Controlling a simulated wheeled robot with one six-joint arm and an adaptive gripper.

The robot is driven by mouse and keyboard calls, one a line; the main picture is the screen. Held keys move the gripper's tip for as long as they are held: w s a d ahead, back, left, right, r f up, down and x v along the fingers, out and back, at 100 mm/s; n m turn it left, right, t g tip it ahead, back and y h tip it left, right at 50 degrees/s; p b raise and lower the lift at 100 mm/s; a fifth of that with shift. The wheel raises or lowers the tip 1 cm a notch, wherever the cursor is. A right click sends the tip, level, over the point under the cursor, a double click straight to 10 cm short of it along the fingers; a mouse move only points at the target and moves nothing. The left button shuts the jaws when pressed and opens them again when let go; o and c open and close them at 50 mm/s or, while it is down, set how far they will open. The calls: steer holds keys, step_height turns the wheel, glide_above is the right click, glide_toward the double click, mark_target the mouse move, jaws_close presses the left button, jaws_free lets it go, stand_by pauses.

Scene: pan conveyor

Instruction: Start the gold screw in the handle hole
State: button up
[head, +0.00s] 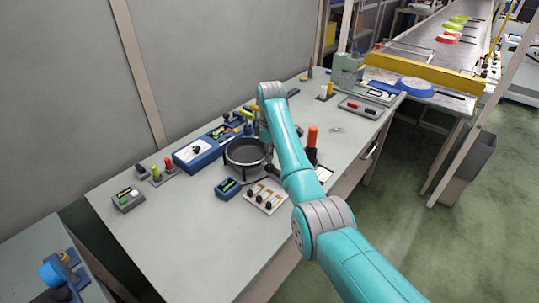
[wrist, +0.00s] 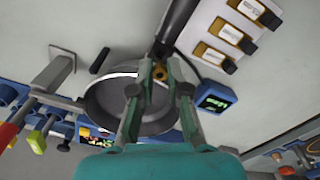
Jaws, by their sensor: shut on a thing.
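A dark round pan (head: 247,153) sits on the workbench; it also shows in the wrist view (wrist: 103,99). Its dark handle (wrist: 177,22) runs toward the top of the wrist view. My gripper (wrist: 160,70) is over the pan's rim, at the handle's near end. It is shut on the small gold screw (wrist: 160,73) between its fingertips. The fingers partly hide the screw and the joint. I cannot tell whether the screw tip touches the handle hole. In the head view my arm hides the gripper.
A pale board with several dark-ended pieces (head: 265,196) and a small blue box with a green display (head: 227,187) lie close by the pan. An upright orange-topped tool (head: 313,136) stands to the right. The bench's front left (head: 180,250) is clear.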

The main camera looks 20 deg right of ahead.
steer(key=shift+f, duration=0.9)
steer(key=o, duration=0.8)
steer(key=shift+r, duration=3.75)
